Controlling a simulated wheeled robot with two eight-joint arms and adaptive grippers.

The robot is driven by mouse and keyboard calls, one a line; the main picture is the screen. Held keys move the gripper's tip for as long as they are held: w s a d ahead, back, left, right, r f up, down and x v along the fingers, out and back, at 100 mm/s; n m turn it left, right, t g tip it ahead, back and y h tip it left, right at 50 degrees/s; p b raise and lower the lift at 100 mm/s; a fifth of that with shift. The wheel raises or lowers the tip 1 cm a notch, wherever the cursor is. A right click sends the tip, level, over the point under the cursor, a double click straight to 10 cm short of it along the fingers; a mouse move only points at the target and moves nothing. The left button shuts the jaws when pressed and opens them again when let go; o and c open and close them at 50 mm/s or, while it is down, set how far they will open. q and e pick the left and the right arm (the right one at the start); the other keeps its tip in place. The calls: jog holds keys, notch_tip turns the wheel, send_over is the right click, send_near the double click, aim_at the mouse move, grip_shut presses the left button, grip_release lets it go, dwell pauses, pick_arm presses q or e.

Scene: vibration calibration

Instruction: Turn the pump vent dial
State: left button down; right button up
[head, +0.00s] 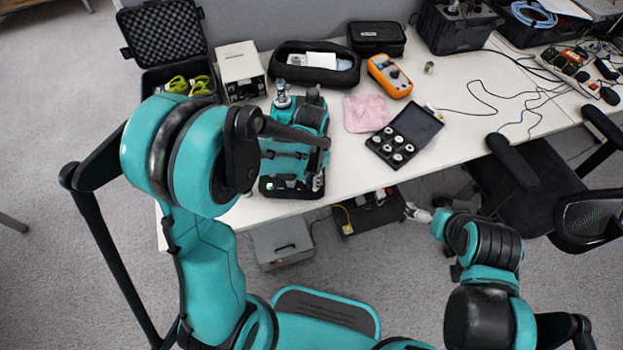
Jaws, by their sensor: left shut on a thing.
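The teal pump (284,164) stands on the white table, on a dark base, with silver fittings (283,99) at its far left end. My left arm reaches over it from the left and covers part of it. My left gripper (318,182) is small in the picture at the pump's near right corner. It is shut on a small part there, which looks like the vent dial; the fingers hide it, and its angle cannot be read. My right gripper (417,213) hangs in front of the table's edge, away from the pump; its finger opening is too small to judge.
A pink cloth (366,113), an orange meter (389,76) and an open case of small round pieces (404,136) lie right of the pump. Black cases and a beige box (240,70) stand behind. A chair (530,185) is at right; a grey box (282,243) is below the table.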

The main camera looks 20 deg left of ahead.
aim_at(311, 182)
pick_arm(q)
jog(key=shift+m, duration=0.5)
jog(key=c, duration=1.3)
grip_release()
jog(key=shift+r, duration=0.1)
notch_tip(311, 182, up, 12)
jog(key=shift+f, duration=0.1)
